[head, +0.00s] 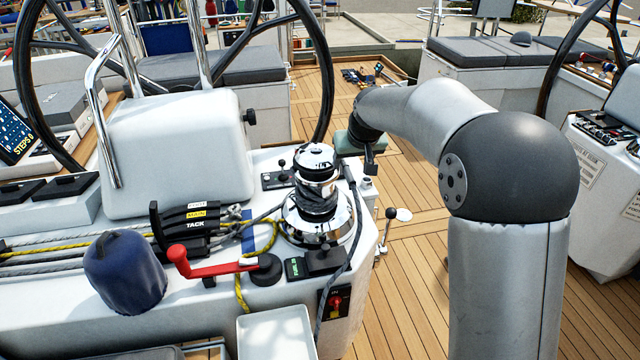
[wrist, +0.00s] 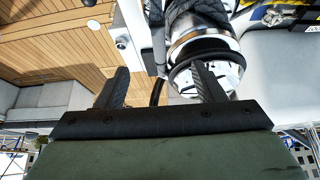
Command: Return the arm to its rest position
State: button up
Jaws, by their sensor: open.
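My arm reaches from the lower right over the deck in the head view. My gripper (head: 371,162) is at its far end, just right of and slightly behind the top of the chrome winch (head: 316,195). In the wrist view my gripper (wrist: 160,82) has its two dark fingers wide apart, with nothing held between them. The winch also shows in the wrist view (wrist: 200,48), beyond the right finger, which overlaps it in the picture. Whether they touch cannot be told. Part of my gripper is hidden behind my own wrist in the head view.
Left of the winch are a red-handled lever (head: 205,265), black rope clutches (head: 190,225) and a blue covered drum (head: 125,272). A steering wheel (head: 325,75) stands behind. A right-hand console (head: 605,160) stands beyond my arm. The teak deck (head: 415,255) between is mostly clear.

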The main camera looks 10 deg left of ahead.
jog(key=shift+r+p, duration=0.75)
jog(key=shift+r, duration=0.7)
jog(key=shift+s+d, duration=0.15)
jog(key=shift+d, duration=0.05)
jog(key=s+d+m+g+h, duration=0.1)
jog(key=s+d+m+g, duration=0.1)
jog(key=s+d, duration=1.05)
jog(key=s+d+f+g, duration=0.1)
jog(key=s+d+f, duration=0.1)
jog(key=s, duration=0.6)
jog(key=s+d+f+m+g, duration=0.1)
jog(key=s+d+f, duration=0.1)
jog(key=s, duration=0.7)
jog(key=s+d+f+m+g+h, duration=0.1)
jog(key=s+d+f, duration=0.1)
jog(key=s, duration=0.6)
jog(key=shift+s+d, duration=0.3)
jog(key=shift+d, duration=0.55)
